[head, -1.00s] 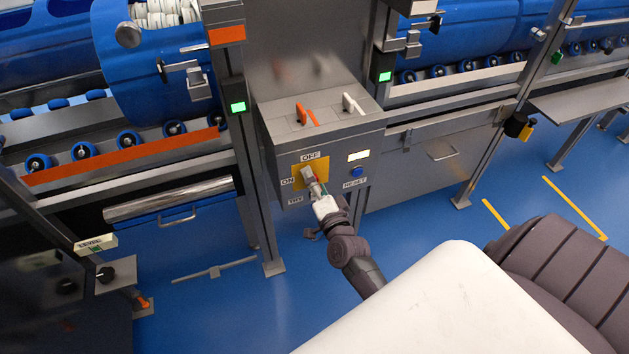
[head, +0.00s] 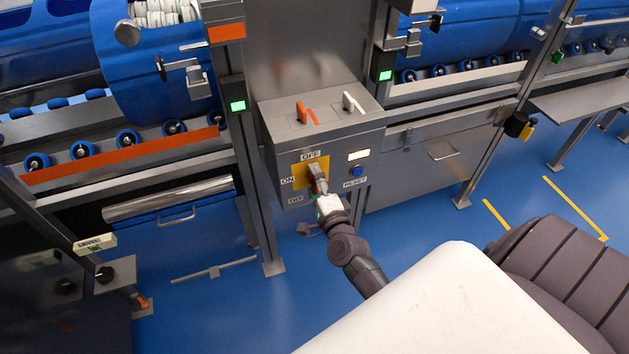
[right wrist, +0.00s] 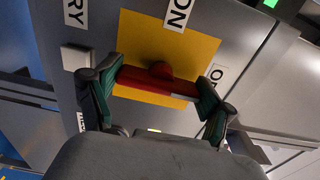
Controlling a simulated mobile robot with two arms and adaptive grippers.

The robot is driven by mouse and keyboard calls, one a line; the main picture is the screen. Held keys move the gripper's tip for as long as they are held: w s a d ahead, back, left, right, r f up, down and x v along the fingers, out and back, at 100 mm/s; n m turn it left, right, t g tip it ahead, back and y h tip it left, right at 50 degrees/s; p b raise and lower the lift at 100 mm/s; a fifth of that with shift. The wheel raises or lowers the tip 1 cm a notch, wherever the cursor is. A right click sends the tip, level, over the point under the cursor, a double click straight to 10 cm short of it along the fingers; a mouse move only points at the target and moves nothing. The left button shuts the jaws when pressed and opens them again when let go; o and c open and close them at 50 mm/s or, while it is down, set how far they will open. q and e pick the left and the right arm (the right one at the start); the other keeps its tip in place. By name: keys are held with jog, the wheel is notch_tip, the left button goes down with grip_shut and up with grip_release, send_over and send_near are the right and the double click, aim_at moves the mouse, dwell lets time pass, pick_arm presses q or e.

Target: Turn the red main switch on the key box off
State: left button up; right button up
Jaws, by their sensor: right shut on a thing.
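The key box (head: 290,130) is a grey cabinet with a sloped top, in the middle of the head view. Its yellow switch plate (head: 300,172) has OFF above, ON at left and TRY below. My right gripper (head: 320,187) is in front of the plate and hides most of the switch there. In the right wrist view, the red main switch handle (right wrist: 150,84) lies between the green pads of my right gripper (right wrist: 158,98), which is shut on it. The handle lies crosswise there, its right end towards the OFF label, with ON above. My left gripper is not in view.
An orange key (head: 302,113) and a white key (head: 348,103) stand on the box top. Metal posts flank the box; blue floor is open below.

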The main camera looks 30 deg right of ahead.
jog(key=o, duration=1)
jog(key=v, duration=1.2)
jog(key=shift+s, duration=0.1)
jog(key=shift+f, duration=0.1)
